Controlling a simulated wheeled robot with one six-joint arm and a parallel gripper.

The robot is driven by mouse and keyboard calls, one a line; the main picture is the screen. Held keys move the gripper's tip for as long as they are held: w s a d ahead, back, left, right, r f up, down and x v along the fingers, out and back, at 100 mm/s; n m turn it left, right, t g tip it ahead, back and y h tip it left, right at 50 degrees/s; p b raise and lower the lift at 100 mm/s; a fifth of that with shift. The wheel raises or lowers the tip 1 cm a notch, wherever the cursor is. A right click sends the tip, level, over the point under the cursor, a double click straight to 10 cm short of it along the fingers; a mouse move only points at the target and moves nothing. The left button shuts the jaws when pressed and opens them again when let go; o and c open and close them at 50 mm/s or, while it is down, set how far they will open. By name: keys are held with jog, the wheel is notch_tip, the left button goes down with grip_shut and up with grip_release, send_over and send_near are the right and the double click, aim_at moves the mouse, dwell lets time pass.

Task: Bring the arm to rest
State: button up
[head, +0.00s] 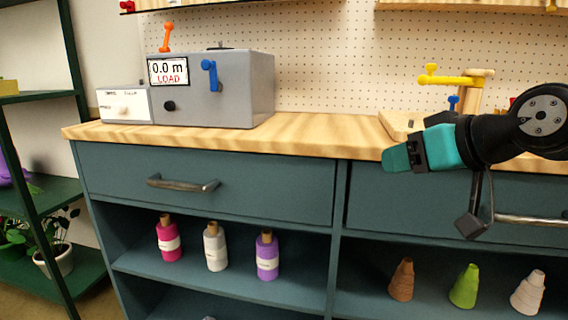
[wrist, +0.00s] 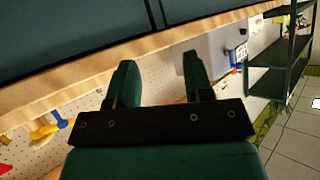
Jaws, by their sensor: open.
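My gripper (head: 398,158) is at the right in the head view, in front of the bench's front edge and pointing left. In the wrist view my gripper (wrist: 155,75) shows two green fingers standing apart with nothing between them. My arm reaches in from the right edge of the head view. The gap between the fingers is hard to see in the head view.
A wooden-topped bench (head: 315,130) with teal drawers lies behind my gripper. On it stand a grey machine (head: 235,90) reading "0.0 m LOAD" and a wooden stand (head: 475,90) with a yellow handle. Green shelving (head: 50,195) stands left.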

jog(key=s+a+f+n+g+h+b, duration=0.1)
jog(key=s+a+f+g, duration=0.1)
jog(key=s+f+g, duration=0.6)
jog(key=s+a+f+n+g+h+b, duration=0.1)
jog(key=s+a+f+n+g, duration=0.15)
jog(key=s+f, duration=0.75)
notch_tip(320, 180, up, 37)
jog(key=s+m+p, duration=0.1)
jog(key=s+p, duration=0.1)
jog(key=p, duration=3.1)
jog(key=shift+s+f, duration=0.15)
jog(key=shift+s, duration=0.1)
jog(key=shift+d, duration=0.1)
jog(key=shift+c, duration=0.4)
jog(key=shift+d, duration=0.15)
